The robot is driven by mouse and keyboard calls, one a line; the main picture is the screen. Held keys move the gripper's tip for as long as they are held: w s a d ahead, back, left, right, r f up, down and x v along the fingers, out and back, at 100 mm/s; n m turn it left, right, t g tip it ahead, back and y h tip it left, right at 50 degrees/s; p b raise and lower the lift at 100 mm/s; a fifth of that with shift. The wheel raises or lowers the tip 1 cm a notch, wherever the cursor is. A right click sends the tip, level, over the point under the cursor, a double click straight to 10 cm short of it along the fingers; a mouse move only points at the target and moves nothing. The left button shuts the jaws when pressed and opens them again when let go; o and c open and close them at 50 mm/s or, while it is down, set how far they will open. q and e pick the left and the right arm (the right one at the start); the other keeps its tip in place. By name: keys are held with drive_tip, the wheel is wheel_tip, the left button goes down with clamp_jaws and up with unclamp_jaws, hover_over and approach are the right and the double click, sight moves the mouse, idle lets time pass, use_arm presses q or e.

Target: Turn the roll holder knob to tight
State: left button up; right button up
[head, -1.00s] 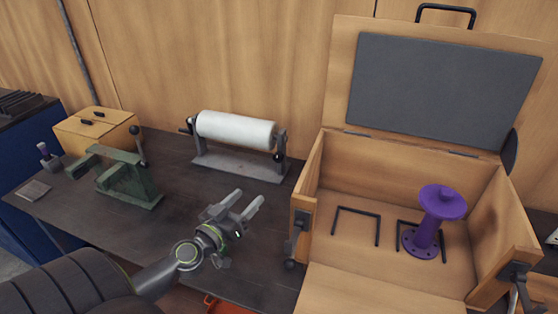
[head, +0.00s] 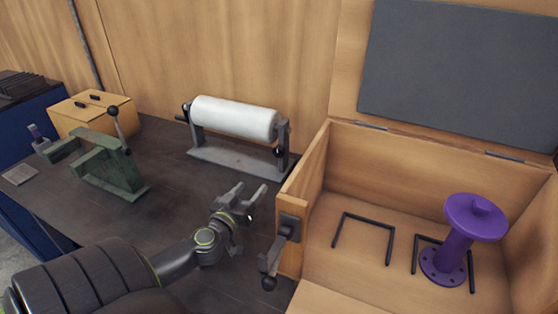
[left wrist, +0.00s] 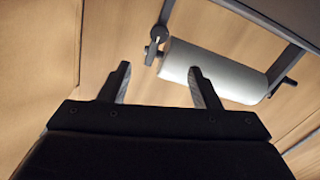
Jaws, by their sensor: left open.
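The roll holder (head: 238,160) stands on the dark bench near the back wall and carries a white roll (head: 235,117). Its black knob (head: 279,152) is on the right upright; a crank handle is at the left end. My left gripper (head: 251,189) is open and empty, in front of and below the knob, apart from it. In the left wrist view my open fingers (left wrist: 158,68) show with the white roll (left wrist: 212,72) beyond them and the knob (left wrist: 152,50) near the roll's left end. The knob's setting is too small to read. My right gripper is out of view.
An open wooden box (head: 310,175) with a purple flanged spool (head: 458,240) stands right, its left wall close to my gripper. A green clamp (head: 105,170) and small wooden box (head: 75,118) stand left. The bench between the clamp and roll holder is clear.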

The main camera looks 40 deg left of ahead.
sight(277, 154)
use_arm(q)
drive_tip(key=x, duration=1.6)
drive_tip(key=shift+w+b, duration=0.3)
drive_tip(key=shift+b, duration=0.1)
drive_tip(key=shift+c, duration=1)
drive_tip(key=c, duration=0.8)
